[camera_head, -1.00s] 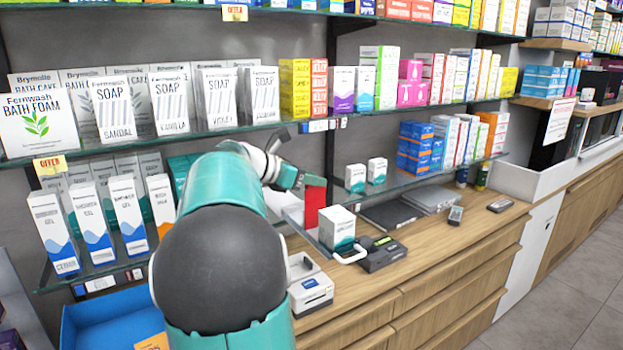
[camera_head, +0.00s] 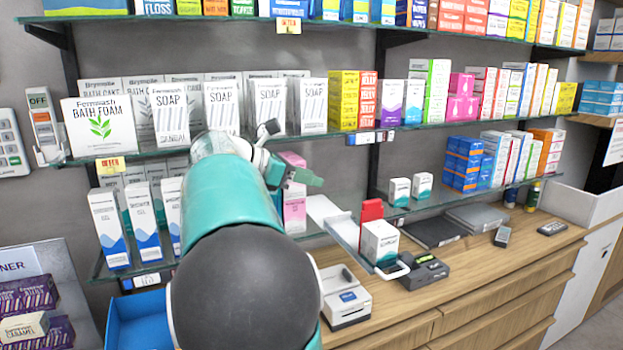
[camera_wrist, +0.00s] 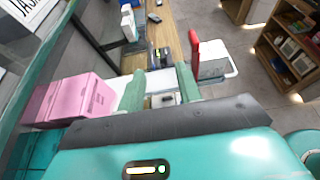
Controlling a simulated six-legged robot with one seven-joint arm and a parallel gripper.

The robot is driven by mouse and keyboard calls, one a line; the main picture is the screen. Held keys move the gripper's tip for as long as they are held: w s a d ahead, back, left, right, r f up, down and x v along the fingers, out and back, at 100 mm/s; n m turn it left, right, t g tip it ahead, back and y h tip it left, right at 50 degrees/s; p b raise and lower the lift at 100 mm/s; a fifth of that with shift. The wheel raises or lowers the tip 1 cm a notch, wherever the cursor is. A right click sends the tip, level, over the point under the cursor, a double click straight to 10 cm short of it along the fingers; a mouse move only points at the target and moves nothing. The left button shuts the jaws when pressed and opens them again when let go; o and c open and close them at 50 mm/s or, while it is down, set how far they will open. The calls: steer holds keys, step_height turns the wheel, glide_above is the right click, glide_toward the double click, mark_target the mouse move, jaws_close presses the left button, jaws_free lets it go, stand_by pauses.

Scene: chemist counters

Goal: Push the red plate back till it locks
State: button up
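The plate also shows in the wrist view (camera_wrist: 195,52), above the right fingertip. My gripper (camera_head: 300,178) is in the air in front of the shelves, left of the plate and apart from it. In the wrist view its two green fingers (camera_wrist: 160,84) are spread with nothing held between them. The plate's lower part is partly hidden by the box in the head view.
A pink box (camera_head: 294,205) stands close by my gripper. Glass shelves with boxes run along the wall. Bare counter lies at the front right.

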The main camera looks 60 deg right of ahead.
stand_by(0.4)
steer(key=w+a+f+m+t+y, duration=0.2)
steer(key=a+f+t, duration=0.2)
steer(key=a, duration=0.8)
steer(key=w+a+f+m+t+y, duration=0.2)
steer(key=a+f+t, duration=0.2)
steer(key=a, duration=0.8)
steer(key=w+a+f+m+t+y, duration=0.2)
steer(key=a+f, duration=0.4)
steer(key=a, duration=0.6)
steer(key=shift+w+f+t, duration=0.35)
steer(key=shift+w+t, duration=0.15)
steer(key=shift+t, duration=0.6)
steer(key=s+a+f+m+y, duration=0.1)
steer(key=a, duration=0.3)
steer(key=s+a+f+m+t+y, duration=0.1)
steer(key=a+f, duration=0.1)
steer(key=a, duration=0.2)
steer(key=s+a+f+m+t+y, duration=0.1)
steer(key=a+f+y, duration=0.1)
steer(key=a, duration=0.2)
steer(key=shift+s+a+f+m, duration=0.1)
steer(key=shift+s+f+m, duration=0.05)
steer(key=shift+s+m, duration=0.15)
steer(key=shift+c, duration=1)
steer(key=shift+s+a+f, duration=0.1)
steer(key=shift+a, duration=0.1)
steer(key=c, duration=0.4)
jaws_close()
